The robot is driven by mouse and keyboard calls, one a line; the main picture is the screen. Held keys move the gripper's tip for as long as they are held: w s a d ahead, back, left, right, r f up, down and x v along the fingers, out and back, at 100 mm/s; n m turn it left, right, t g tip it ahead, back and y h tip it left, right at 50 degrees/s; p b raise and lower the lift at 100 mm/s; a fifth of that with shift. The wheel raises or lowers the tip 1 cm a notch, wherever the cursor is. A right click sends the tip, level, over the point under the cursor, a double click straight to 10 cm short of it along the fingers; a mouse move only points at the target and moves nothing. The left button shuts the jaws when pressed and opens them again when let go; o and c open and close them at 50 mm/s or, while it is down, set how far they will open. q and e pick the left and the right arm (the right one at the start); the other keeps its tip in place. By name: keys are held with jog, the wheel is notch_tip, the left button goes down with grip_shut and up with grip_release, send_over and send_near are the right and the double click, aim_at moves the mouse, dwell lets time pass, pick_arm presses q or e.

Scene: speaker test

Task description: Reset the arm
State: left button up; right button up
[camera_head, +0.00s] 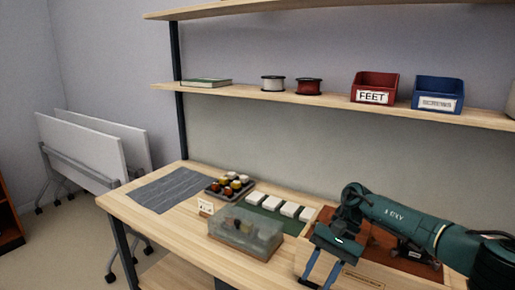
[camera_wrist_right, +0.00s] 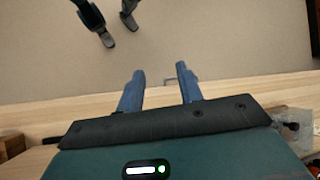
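My right arm comes in from the right in the head view. Its gripper (camera_head: 316,282) hangs with its fingers down at the front edge of the wooden workbench (camera_head: 165,222). In the right wrist view the two blue fingers of the right gripper (camera_wrist_right: 160,76) are spread apart with nothing between them. Beyond them lie the bench edge and the floor. My left arm and gripper do not show in the head view.
A clear box (camera_head: 245,235) stands left of the right gripper. A brown-red tray (camera_head: 385,250) lies behind my right arm. A grey mat (camera_head: 168,188) lies at the left. Red (camera_head: 375,87) and blue (camera_head: 438,94) bins stand on the shelf.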

jog(key=s+a+f+m+t+y, duration=0.1)
jog(key=s+a+m+t+y, duration=0.5)
jog(key=a+m, duration=0.55)
jog(key=s+a+f+m+t+y, duration=0.1)
jog(key=s+a+m+t+y, duration=0.1)
jog(key=s+a+m+y, duration=0.55)
jog(key=w+d+f+m+t+h, duration=0.1)
jog(key=d+f+m+t+h, duration=0.2)
jog(key=m, duration=0.7)
jog(key=d+f+m+t+h, duration=0.1)
jog(key=d+m+t+h, duration=0.3)
jog(key=m, duration=0.6)
jog(key=w+f+m+t+h, duration=0.15)
jog(key=m+t, duration=0.35)
jog(key=m, duration=0.5)
jog(key=s+d+f+m+g+h, duration=0.4)
jog(key=s+d+f+m+h, duration=0.3)
jog(key=m, duration=0.9)
jog(key=s+d+f, duration=0.3)
jog(key=s+d, duration=0.2)
jog(key=shift+s+d+f+g+h, duration=0.15)
jog(key=shift+s+d+g+h, duration=0.15)
jog(key=shift+s+d, duration=0.05)
